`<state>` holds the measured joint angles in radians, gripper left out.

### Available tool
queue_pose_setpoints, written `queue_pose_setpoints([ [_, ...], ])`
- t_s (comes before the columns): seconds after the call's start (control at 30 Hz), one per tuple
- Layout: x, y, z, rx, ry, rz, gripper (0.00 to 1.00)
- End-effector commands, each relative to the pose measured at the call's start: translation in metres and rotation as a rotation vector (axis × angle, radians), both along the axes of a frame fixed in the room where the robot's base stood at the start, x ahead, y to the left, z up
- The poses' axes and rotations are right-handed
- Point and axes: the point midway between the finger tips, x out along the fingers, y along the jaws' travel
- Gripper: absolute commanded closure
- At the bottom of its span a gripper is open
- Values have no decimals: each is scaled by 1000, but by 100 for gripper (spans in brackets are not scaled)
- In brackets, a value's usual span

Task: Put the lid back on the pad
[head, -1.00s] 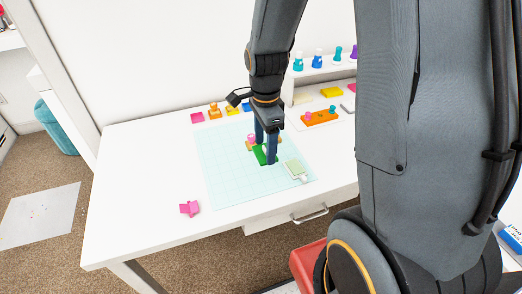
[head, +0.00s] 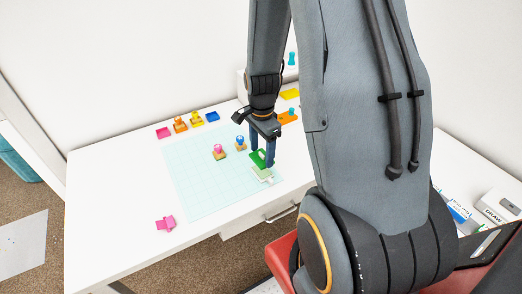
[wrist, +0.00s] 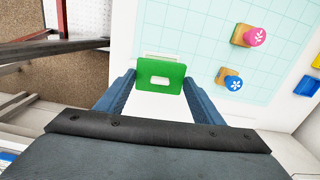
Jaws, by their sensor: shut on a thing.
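My gripper (head: 263,161) is shut on the green lid (head: 259,157), which has a pale slot in its middle. In the wrist view the lid (wrist: 160,76) sits between the two blue fingers (wrist: 160,80). The pad (head: 262,174) is a pale green block on the mat, just in front of the lid in the head view. In the wrist view only a thin pale strip (wrist: 163,55) shows past the lid's far edge; the lid hides what is below it. I cannot tell whether lid and pad touch.
A pink stamp (head: 219,151) and a blue stamp (head: 240,143) stand on the pale grid mat (head: 195,185), left of my gripper. A pink piece (head: 166,223) lies at the table's front left. Several coloured stamps and pads line the back. The mat's front left is clear.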

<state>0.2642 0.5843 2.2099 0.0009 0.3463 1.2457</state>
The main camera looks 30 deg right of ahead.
Motion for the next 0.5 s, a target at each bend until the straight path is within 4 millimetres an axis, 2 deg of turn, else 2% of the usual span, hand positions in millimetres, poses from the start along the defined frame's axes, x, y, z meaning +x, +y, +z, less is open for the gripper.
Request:
queue_pose_setpoints([
  [0.07, 0, 0, 1, 0, 1, 0, 59],
  [0.5, 0, 0, -34, 0, 2, 0, 59],
])
